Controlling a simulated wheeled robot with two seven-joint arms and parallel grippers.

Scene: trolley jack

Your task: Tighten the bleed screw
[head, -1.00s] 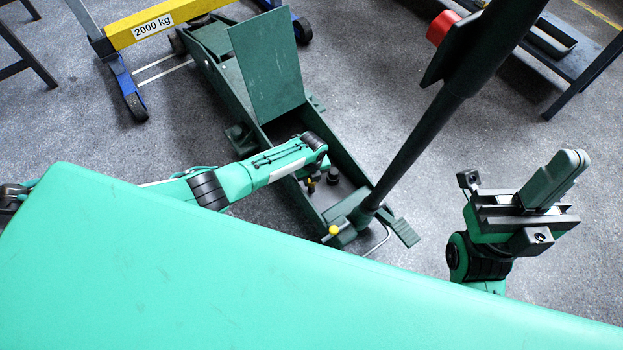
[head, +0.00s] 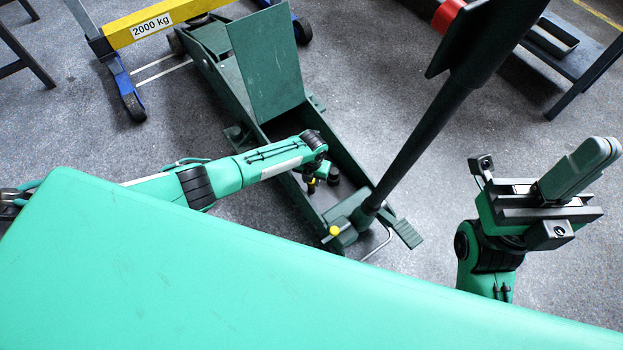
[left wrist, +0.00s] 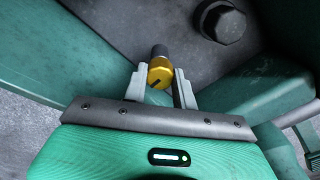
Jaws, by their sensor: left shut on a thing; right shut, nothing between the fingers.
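The bleed screw (left wrist: 161,73) has a yellow, brass-like head with a dark mark across it and a dark shank behind. In the left wrist view, my left gripper (left wrist: 162,88) is shut on it, one grey finger on each side. In the head view, my left gripper (head: 311,184) is inside the open body of the green trolley jack (head: 345,200), mostly hidden under my wrist. My right gripper (head: 590,165) is shut and empty, in the air right of the jack.
A dark hexagonal plug (left wrist: 224,22) stands near the screw. The jack's long dark handle (head: 415,150) slants up to the right. A yellow knob (head: 334,230) sits at the jack's near end. A yellow beam labelled 2000 kg (head: 155,25) stands behind left.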

